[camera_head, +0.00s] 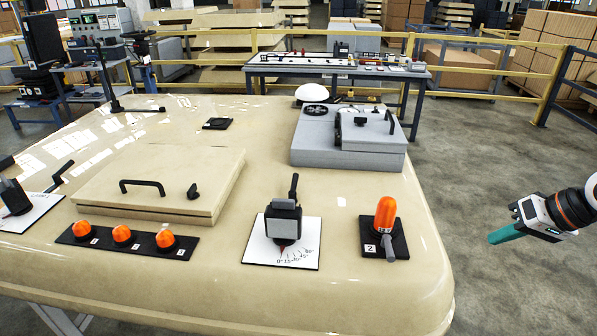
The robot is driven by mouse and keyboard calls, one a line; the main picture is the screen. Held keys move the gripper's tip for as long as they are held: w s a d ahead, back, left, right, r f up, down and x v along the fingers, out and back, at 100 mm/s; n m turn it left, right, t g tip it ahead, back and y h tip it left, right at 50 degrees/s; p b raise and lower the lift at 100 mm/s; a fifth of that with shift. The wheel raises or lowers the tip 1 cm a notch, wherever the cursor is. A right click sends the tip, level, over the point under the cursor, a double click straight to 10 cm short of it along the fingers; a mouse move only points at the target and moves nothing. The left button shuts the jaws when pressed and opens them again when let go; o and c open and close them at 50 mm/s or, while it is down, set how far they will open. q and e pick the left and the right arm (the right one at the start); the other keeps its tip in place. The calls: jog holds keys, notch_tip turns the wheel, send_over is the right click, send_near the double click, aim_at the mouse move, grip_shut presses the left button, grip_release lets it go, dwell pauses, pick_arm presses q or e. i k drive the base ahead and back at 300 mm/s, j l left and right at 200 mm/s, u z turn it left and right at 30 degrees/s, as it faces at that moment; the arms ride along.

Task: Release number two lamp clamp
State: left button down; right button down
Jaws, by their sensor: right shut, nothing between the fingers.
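An orange lamp (386,212) stands upright on a black base plate (370,245) at the right front of the cream panel. The plate carries a white label with a 2. A grey clamp lever (389,250) sticks out at the lamp's foot, towards the panel's front edge. My right gripper (494,237), with teal fingers, is at the right, past the panel's edge and well apart from the lamp. It points left and is shut and empty. My left gripper is out of view.
A dial block (284,221) with a lever stands left of the lamp on a white scale plate. A black strip (72,235) with three short orange lamps lies further left. A cream hatch (170,170) and a grey box (330,150) are behind. Open floor lies right.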

aim_at(292, 194)
jog(key=i+j, duration=0.45)
jog(key=j, duration=0.3)
jog(key=i+j, duration=0.5)
jog(key=j, duration=0.25)
